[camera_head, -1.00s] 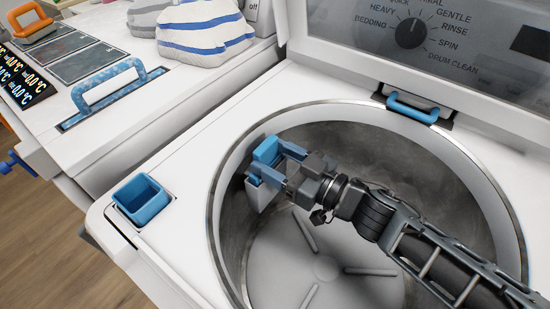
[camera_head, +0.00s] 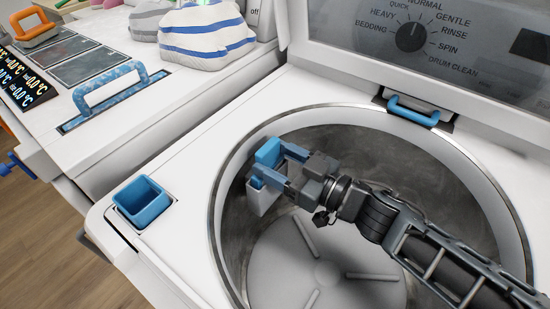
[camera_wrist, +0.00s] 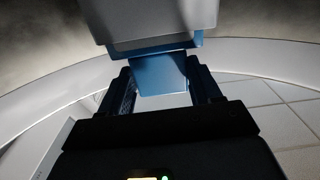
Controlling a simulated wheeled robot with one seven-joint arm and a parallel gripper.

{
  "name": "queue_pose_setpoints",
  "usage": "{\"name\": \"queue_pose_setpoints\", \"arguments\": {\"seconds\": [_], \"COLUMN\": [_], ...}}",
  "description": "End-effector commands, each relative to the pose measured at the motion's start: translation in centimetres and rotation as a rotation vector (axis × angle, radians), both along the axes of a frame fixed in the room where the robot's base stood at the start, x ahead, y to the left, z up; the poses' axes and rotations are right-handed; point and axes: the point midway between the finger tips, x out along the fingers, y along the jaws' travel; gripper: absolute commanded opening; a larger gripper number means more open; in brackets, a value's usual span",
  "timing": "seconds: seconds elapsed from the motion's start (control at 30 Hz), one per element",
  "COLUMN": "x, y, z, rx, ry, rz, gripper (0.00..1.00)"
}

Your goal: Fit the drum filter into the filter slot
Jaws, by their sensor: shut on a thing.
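The drum filter (camera_head: 263,197) has a light grey body and blue parts at its top. It is in the left part of the washer's drum opening, near the drum wall. My gripper (camera_head: 268,163) is shut on its blue part. In the wrist view the blue tab (camera_wrist: 158,73) sits between my two fingers, with the grey body (camera_wrist: 150,20) beyond it. A square blue-lined opening (camera_head: 142,202) lies in the washer's front left corner, apart from the filter. I cannot tell whether that is the filter slot.
The round metal drum rim (camera_head: 215,210) surrounds my arm. A blue handle (camera_head: 413,109) is at its back edge, below the control panel (camera_head: 420,40). A neighbouring white machine (camera_head: 170,105) on the left carries a blue handle (camera_head: 108,92) and striped cloth (camera_head: 208,38).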

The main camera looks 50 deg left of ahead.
Motion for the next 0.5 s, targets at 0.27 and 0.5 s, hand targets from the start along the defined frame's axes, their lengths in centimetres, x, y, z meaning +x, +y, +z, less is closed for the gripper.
{"name": "queue_pose_setpoints", "arguments": {"seconds": [0.27,0.5], "x": [-0.9,-0.9], "y": [-0.3,-0.3], "z": [-3.0,-2.1], "rx": [-0.021,-0.021], "ry": [0.023,0.024], "rz": [-0.006,-0.006], "gripper": [0.28,0.28]}}
